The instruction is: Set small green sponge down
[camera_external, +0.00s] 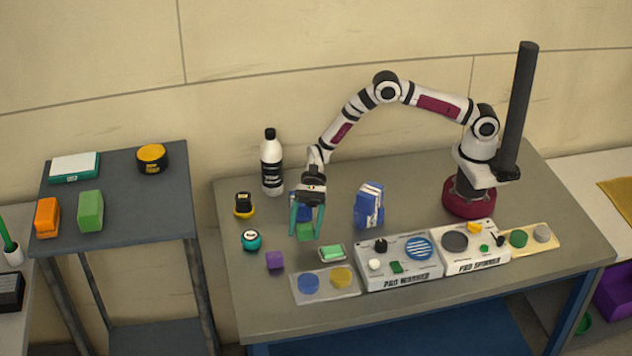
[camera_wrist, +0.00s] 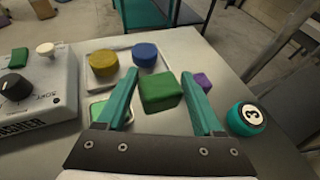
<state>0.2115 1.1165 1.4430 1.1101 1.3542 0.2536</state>
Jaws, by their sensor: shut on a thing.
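The small green sponge (camera_external: 305,231) is a dark green block between the teal fingers of my gripper (camera_external: 306,234). In the wrist view the sponge (camera_wrist: 160,92) sits between the fingertips, and my gripper (camera_wrist: 165,100) is shut on it. The fingers point down over the left part of the grey table (camera_external: 235,295). I cannot tell whether the sponge's underside touches the table. A blue item (camera_external: 305,213) is partly hidden behind the fingers.
A purple block (camera_external: 275,260) and teal round tin (camera_external: 252,240) lie left of my gripper. A light green block in a dish (camera_external: 332,252) and a tray (camera_external: 325,294) with blue and yellow discs are in front. The pad washer (camera_external: 400,281), bottle (camera_external: 271,168) and blue-white boxes (camera_external: 369,205) stand nearby.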

